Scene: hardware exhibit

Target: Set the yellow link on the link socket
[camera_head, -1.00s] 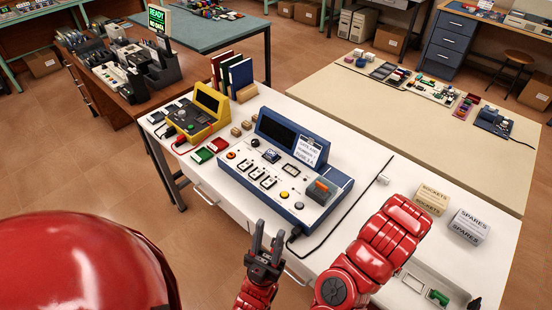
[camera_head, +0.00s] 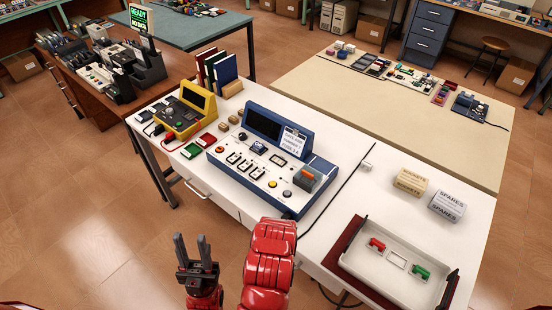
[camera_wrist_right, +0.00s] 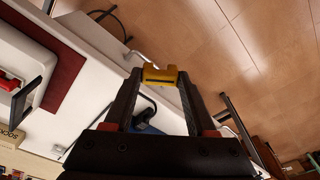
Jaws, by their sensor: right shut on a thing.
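The yellow link (camera_wrist_right: 160,74) is held between the fingertips of my right gripper (camera_wrist_right: 158,80) in the right wrist view, above the floor and near the table's edge. In the head view my right forearm shows at the table's front edge; the right fingertips and the link are hidden. My left gripper (camera_head: 196,250) is open and empty in front of the table, fingers pointing up. The blue console (camera_head: 262,160) stands on the white table, with several small fittings on its sloped face. A pale-framed fitting (camera_head: 278,160) there may be the link socket; I cannot tell for sure.
A white tray (camera_head: 350,262) on a dark red mat holds a red link (camera_head: 377,244), a green link (camera_head: 421,271) and an empty outlined slot. Boxes (camera_head: 411,180) stand behind it. A yellow device (camera_head: 185,110) is left of the console. A black cable crosses the table.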

